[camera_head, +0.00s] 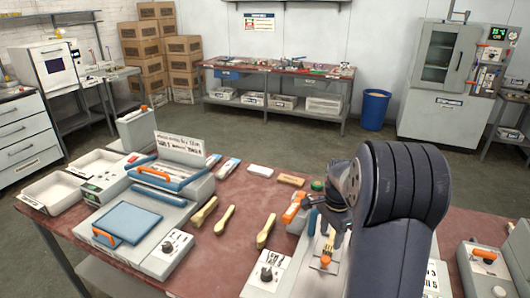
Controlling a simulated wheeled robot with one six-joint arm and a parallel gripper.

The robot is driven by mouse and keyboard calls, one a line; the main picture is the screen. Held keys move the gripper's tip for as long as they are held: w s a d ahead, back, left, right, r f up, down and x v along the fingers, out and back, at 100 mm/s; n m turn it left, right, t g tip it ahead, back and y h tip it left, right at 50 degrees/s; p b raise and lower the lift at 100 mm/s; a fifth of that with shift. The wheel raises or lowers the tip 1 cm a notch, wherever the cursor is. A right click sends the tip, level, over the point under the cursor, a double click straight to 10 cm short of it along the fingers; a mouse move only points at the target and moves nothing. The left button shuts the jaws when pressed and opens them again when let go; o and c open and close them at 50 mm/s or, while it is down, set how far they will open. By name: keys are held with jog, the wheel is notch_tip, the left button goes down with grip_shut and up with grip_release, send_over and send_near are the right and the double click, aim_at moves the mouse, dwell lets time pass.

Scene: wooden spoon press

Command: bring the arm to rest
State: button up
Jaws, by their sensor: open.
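My arm (400,200), dark and thick, rises from the lower right and bends over the bench. My gripper (331,226) is at its far end, small and partly hidden by the arm. It is open and hangs low over a grey press unit with an orange lever (295,207) and an orange knob (325,262). A yellowish piece shows just under the gripper; whether they touch cannot be told. Three pale wooden spoon-like pieces lie left of it: one spoon (203,213), a second (224,219) and a third (266,231).
The red-brown bench (236,250) also holds a press with a blue plate (131,222), white trays (56,190), a control box (268,275) and an orange-handled unit (487,262) at right. Bare bench surrounds the spoons. A blue bin (374,110) and cabinets stand far behind.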

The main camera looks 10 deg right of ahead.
aim_at(326, 259)
notch_tip(326, 259, down, 9)
jog(key=shift+s+f+p, duration=0.1)
jog(key=shift+f+p, duration=0.1)
jog(key=shift+p, duration=0.45)
jog(key=shift+s+a, duration=0.2)
jog(key=shift+a, duration=0.05)
